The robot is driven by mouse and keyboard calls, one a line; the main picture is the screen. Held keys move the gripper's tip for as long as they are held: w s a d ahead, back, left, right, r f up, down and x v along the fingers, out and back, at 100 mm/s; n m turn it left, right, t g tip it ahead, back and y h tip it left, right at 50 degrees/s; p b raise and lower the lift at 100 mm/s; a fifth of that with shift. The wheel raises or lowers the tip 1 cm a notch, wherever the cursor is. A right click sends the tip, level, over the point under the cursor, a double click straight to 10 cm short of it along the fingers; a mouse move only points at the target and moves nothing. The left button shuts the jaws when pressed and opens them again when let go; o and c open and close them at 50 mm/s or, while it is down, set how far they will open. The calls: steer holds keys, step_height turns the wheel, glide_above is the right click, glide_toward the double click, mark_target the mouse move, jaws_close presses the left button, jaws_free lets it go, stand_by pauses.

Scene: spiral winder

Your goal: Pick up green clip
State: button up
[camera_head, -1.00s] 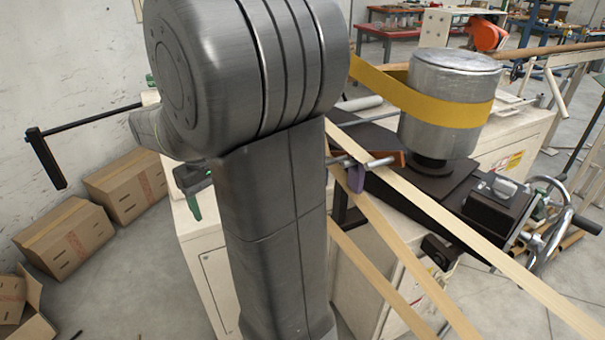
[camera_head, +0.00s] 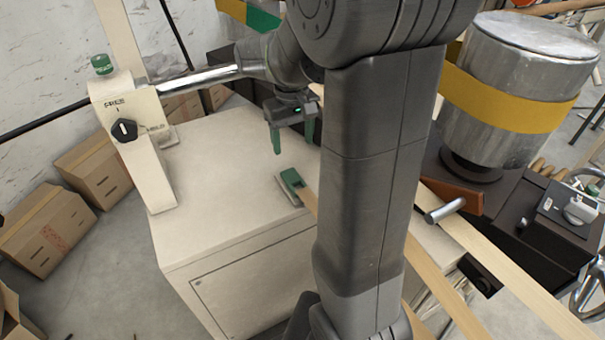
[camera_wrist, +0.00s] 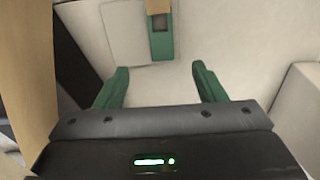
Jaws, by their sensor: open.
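The green clip (camera_head: 291,181) sits on the cream cabinet top, at the end of a pale wooden strip. In the wrist view the green clip (camera_wrist: 161,38) lies beyond my fingertips, a little left of the middle between them, with the strip's end over its far part. My gripper (camera_head: 293,137) has green fingers, hangs above the cabinet top behind the clip, and is open and empty. In the wrist view my gripper (camera_wrist: 158,70) shows both fingers spread apart, with pale surface between them. Neither finger touches the clip.
The cabinet (camera_head: 215,180) has free room left of the clip. A cream post with a black knob (camera_head: 124,130) stands at its left. A silver drum with a yellow band (camera_head: 510,110) stands at right. Wooden strips (camera_head: 500,270) run to the front right. Cardboard boxes (camera_head: 92,172) lie on the floor.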

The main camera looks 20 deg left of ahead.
mark_target(294, 179)
steer(key=f, duration=0.5)
steer(key=f+b, duration=0.1)
steer(key=f, duration=0.5)
steer(key=shift+s+f, duration=0.2)
steer(key=shift+f, duration=0.1)
steer(key=c, duration=1.1)
